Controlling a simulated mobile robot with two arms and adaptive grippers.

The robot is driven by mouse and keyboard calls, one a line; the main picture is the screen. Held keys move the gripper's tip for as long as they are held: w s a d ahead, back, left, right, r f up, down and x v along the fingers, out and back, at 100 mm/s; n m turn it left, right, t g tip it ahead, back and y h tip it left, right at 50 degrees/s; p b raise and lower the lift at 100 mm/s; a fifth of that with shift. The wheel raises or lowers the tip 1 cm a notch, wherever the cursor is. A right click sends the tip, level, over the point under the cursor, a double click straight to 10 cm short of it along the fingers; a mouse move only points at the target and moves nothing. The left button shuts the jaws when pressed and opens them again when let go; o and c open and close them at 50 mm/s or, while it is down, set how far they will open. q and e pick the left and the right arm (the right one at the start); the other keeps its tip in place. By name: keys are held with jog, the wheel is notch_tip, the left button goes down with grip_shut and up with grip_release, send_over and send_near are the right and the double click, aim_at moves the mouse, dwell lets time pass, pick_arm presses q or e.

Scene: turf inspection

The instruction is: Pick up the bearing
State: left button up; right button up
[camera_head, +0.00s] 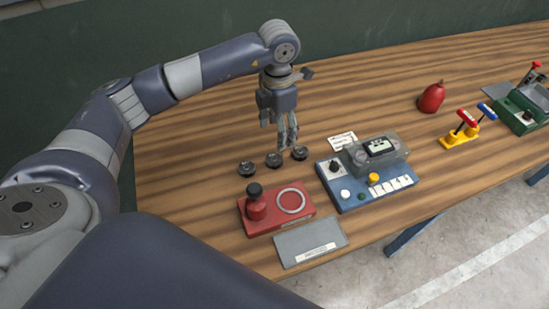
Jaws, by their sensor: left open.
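Three small dark round pieces with ring-like tops stand in a row on the wooden table; they look like bearings: a left one (247,169), a middle one (273,160) and a right one (299,153). My left gripper (288,144) points down just above and behind the row, between the middle and right bearings. Its fingers are open and nothing shows between them. I cannot tell whether a fingertip touches the right bearing. My right gripper is out of view.
In front are a red base with a knob (276,208) and a grey plate (310,242). A blue control box (355,196) stands right of the bearings. The table (190,190) is clear at left.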

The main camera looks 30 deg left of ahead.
aim_at(274, 159)
pick_arm(q)
jog(key=f, duration=0.2)
jog(key=f+p, duration=0.1)
jog(key=f, duration=0.2)
jog(key=shift+w+a+f, duration=0.15)
jog(key=shift+w+f, duration=0.05)
jog(key=shift+f, duration=0.05)
jog(key=shift+s+f, duration=0.1)
jog(key=shift+f, duration=0.4)
jog(key=f+p, duration=0.1)
jog(key=f, duration=0.2)
jog(key=f+p, duration=0.1)
jog(key=shift+s+a+f+p, duration=0.2)
jog(key=shift+s+a+p, duration=0.05)
jog(key=shift+s+p, duration=0.1)
jog(key=shift+f, duration=0.35)
jog(key=shift+w, duration=0.1)
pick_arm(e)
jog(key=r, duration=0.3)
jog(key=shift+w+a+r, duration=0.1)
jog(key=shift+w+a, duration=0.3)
pick_arm(q)
jog(key=shift+c, duration=0.5)
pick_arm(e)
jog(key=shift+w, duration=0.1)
pick_arm(q)
jog(key=c, duration=1.2)
